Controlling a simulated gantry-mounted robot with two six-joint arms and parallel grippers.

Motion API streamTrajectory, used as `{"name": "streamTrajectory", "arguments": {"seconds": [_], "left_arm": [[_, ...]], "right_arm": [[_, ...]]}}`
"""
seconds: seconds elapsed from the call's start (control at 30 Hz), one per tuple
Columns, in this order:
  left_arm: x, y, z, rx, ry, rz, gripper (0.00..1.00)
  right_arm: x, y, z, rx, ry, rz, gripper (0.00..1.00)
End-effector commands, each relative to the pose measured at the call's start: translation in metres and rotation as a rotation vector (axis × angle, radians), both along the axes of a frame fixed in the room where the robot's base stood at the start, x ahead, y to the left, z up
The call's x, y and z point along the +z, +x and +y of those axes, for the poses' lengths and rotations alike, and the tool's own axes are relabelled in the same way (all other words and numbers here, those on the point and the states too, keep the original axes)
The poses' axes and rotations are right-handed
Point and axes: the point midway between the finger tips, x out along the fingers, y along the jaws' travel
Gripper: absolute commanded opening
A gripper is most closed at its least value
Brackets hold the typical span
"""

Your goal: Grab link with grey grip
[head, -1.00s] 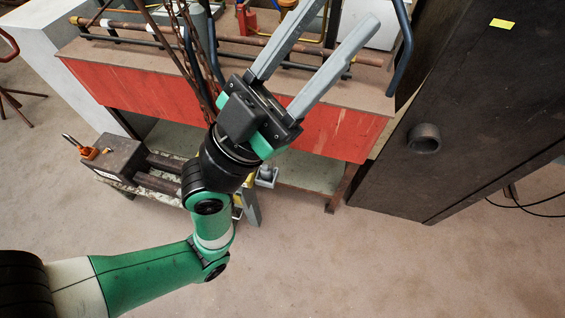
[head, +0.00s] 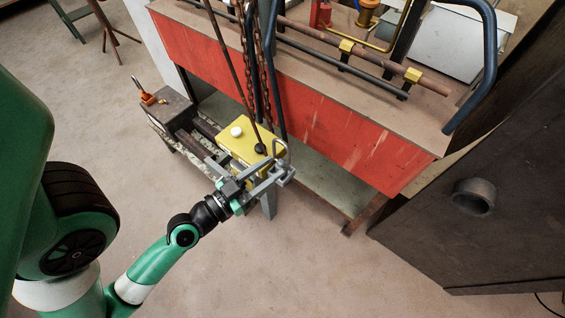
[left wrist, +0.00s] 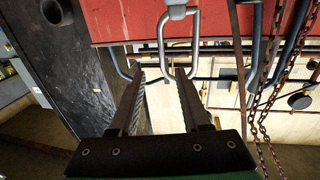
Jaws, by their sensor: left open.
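The link (left wrist: 163,42) is a grey metal loop with a grey grip (left wrist: 178,11) at its top in the left wrist view. In the head view the grip (head: 284,173) appears at the far finger's tip, with the thin loop rising behind it. My left gripper (head: 248,167) is open and empty beside the yellow box. In the left wrist view its fingers (left wrist: 160,72) point toward the link. My right gripper is not in view.
A yellow box (head: 243,141) with a white cap stands by the gripper. Rusty chains (head: 268,70) hang beside it. A red-fronted bench (head: 330,120) with pipes stands behind. A dark panel (head: 500,225) is at right. The front floor is clear.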

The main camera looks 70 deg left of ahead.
Motion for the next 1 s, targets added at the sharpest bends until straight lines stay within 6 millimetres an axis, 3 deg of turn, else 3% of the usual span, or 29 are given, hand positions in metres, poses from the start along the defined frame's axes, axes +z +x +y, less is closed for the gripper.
{"name": "streamTrajectory", "arguments": {"seconds": [0.03, 0.13, 0.47, 0.73, 1.0], "left_arm": [[0.012, 0.01, 0.003, -0.005, 0.002, -0.002, 0.47], [0.011, 0.029, 0.011, -0.005, 0.002, -0.002, 0.47], [0.003, 0.049, 0.021, -0.002, 0.001, -0.002, 0.47], [0.006, 0.087, 0.04, -0.003, 0.002, -0.001, 0.47], [0.003, 0.091, 0.042, -0.002, 0.0, -0.001, 0.47]], "right_arm": [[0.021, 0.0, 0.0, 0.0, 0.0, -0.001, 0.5], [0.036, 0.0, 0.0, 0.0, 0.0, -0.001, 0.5], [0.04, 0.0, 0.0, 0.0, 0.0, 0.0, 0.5], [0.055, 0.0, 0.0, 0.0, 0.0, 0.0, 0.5], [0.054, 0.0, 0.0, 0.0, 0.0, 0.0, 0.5]]}}
